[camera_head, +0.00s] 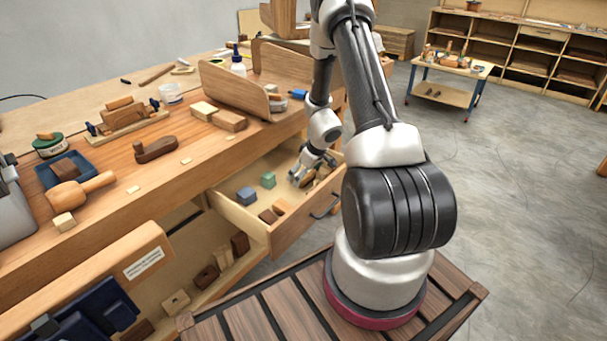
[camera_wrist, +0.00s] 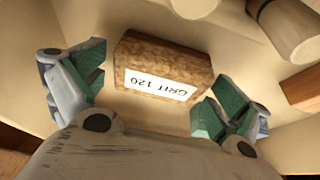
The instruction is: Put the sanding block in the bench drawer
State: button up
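The bench drawer (camera_head: 292,233) is pulled out from the workbench, and my gripper (camera_head: 306,176) is down inside its far part. In the wrist view, a brown speckled sanding block (camera_wrist: 158,66) with a white "GRIT 120" label lies between the two green-padded fingers of my gripper (camera_wrist: 155,88). The fingers are spread, with a narrow gap visible beside the block at the left. The block appears to rest on the pale drawer floor (camera_wrist: 150,118). In the head view, my gripper and nearby items make the block hard to pick out.
The drawer also holds a blue-grey block (camera_head: 246,196), a green block (camera_head: 268,180) and small wooden pieces (camera_head: 268,216). A pale cylinder (camera_wrist: 287,26) lies near the block at the upper right. The benchtop (camera_head: 200,155) carries tools and wood pieces.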

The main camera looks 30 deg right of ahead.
jog(key=v, duration=1.2)
jog(key=s+a+r+y, duration=0.1)
jog(key=s+a+r, duration=0.3)
jog(key=r, duration=0.5)
jog(key=s+a+r, duration=0.1)
jog(key=a+r, duration=0.4)
jog(key=r, duration=0.4)
jog(key=s+a+r+m+h, duration=0.1)
jog(key=s+r+m, duration=0.1)
jog(key=s+r, duration=0.4)
jog(key=s+a+r+m+h, duration=0.1)
jog(key=s+r, duration=0.5)
jog(key=s, duration=0.9)
jog(key=shift+s+a+r+m+h, duration=0.2)
jog(key=shift+s+r+m+h, duration=0.1)
jog(key=shift+m, duration=0.2)
